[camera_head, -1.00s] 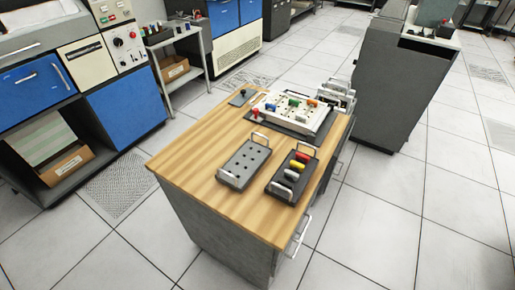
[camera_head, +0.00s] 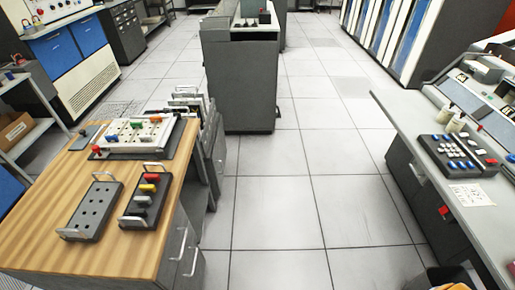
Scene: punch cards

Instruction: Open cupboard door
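A wood-topped cabinet (camera_head: 45,257) stands at the left. Its right side is grey, with metal bar handles (camera_head: 184,252) near the front. Farther back on that side, grey panels (camera_head: 209,150) stand out from the cabinet; I cannot tell for sure whether they are an open door. Blue-fronted cabinets (camera_head: 89,37) stand at the upper left. Which of these is the cupboard is not clear. Neither of my grippers is in view.
On the wood top lie an empty holed tray (camera_head: 92,214), a tray with coloured pegs (camera_head: 137,213) and a white board (camera_head: 130,138). A grey desk (camera_head: 415,113) with a button box (camera_head: 458,153) stands right. Tiled floor (camera_head: 278,215) between is clear.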

